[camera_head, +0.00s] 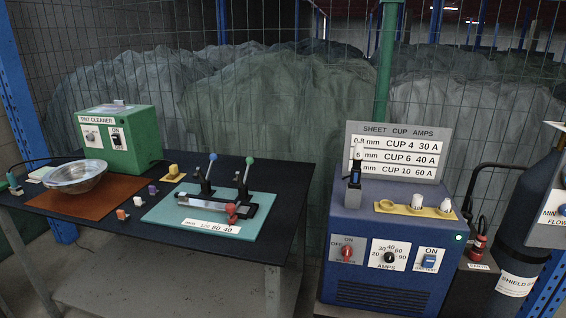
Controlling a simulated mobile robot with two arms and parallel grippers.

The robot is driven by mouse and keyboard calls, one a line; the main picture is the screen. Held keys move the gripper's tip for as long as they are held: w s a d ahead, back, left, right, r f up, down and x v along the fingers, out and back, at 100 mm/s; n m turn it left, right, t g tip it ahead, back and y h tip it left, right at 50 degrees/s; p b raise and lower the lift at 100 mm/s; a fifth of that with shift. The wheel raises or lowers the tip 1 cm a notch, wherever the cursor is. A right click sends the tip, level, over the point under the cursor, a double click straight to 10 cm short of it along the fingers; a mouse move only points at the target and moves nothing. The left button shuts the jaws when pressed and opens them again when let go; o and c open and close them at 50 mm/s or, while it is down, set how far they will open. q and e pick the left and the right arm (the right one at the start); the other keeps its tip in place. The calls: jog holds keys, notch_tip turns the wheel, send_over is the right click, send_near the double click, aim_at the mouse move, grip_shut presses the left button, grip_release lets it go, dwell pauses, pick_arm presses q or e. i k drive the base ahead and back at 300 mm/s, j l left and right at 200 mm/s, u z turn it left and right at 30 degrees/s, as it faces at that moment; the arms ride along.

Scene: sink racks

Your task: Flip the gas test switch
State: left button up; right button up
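A blue welding machine (375,290) stands right of centre in the head view. On its front, at the right, a white plate marked ON carries a blue rocker switch (429,261). The small lettering under this switch is too small to read surely; it may be the gas test switch. Which way the rocker is tipped I cannot tell. Neither of my grippers shows in this view.
Left of the switch are an AMPS dial (390,257) and a red OFF/ON knob (347,253). A torch (354,177) stands on the machine's top left. A dark gas cylinder (525,225) stands at right. A black table (283,180) with a green cleaner box (145,140) is at left.

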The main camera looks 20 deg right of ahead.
aim_at(429, 263)
jog(key=z, duration=1.6)
